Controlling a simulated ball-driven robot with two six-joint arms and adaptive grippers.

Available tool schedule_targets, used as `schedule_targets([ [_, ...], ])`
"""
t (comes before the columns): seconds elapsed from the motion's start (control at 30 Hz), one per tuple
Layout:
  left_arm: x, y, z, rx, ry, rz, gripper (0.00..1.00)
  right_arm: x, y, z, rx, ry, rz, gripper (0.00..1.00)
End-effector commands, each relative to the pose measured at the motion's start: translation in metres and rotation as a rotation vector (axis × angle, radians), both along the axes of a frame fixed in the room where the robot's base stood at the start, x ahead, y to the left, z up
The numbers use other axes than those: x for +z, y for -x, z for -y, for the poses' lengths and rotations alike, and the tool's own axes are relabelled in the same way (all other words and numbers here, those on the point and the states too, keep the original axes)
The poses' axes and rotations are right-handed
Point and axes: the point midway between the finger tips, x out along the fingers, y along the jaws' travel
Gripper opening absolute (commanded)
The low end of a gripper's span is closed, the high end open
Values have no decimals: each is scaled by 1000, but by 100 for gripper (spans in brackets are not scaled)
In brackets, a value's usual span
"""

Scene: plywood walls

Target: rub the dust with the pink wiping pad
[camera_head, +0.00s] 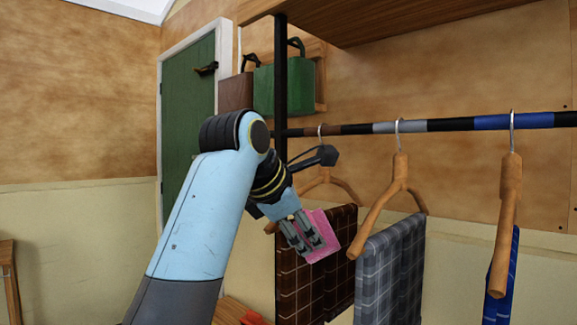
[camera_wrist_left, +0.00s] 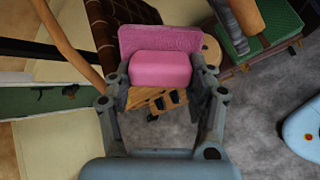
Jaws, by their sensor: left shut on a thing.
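The pink wiping pad (camera_head: 322,237) is held in my left gripper (camera_head: 305,236), in front of a brown checked cloth that hangs on the rack. In the left wrist view the pad (camera_wrist_left: 160,68) sits between the two fingertips, with a thicker block toward me and a flat pink face beyond. My left gripper (camera_wrist_left: 160,84) is shut on it. I cannot make out any dust in either view. My right gripper is not in view.
A striped rail (camera_head: 455,124) carries wooden hangers (camera_head: 400,185) with a brown checked cloth (camera_head: 300,285), a grey checked cloth (camera_head: 385,270) and a blue one (camera_head: 500,285). A black post (camera_head: 281,80) stands close behind my left arm. A green door (camera_head: 188,110) is at the back left.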

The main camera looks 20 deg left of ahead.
Motion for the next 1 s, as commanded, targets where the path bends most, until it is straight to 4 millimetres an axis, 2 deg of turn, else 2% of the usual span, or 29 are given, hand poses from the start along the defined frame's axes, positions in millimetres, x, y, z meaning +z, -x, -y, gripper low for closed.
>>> schedule_targets([
  [0.03, 45, -1, 0, -9, 3, 43, 30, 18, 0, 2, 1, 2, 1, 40],
  [0.1, 91, 1, 1, -27, 12, 93, 30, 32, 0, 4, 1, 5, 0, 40],
  [0.27, 196, 12, 4, -70, 38, 209, 30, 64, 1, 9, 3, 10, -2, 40],
  [0.4, 288, 28, 6, -108, 65, 317, 30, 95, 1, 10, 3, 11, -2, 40],
  [0.5, 350, 43, 7, -130, 89, 399, 30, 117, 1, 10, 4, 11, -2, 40],
  [0.6, 402, 58, 8, -149, 114, 481, 30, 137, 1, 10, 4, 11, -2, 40],
  [0.7, 443, 70, 9, -161, 141, 561, 30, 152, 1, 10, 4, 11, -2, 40],
  [0.8, 469, 78, 10, -166, 164, 632, 30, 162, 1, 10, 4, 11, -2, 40],
  [0.9, 483, 82, 10, -168, 179, 677, 30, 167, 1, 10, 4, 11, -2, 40],
  [1.0, 487, 81, 11, -169, 185, 694, 30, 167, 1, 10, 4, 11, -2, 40],
])
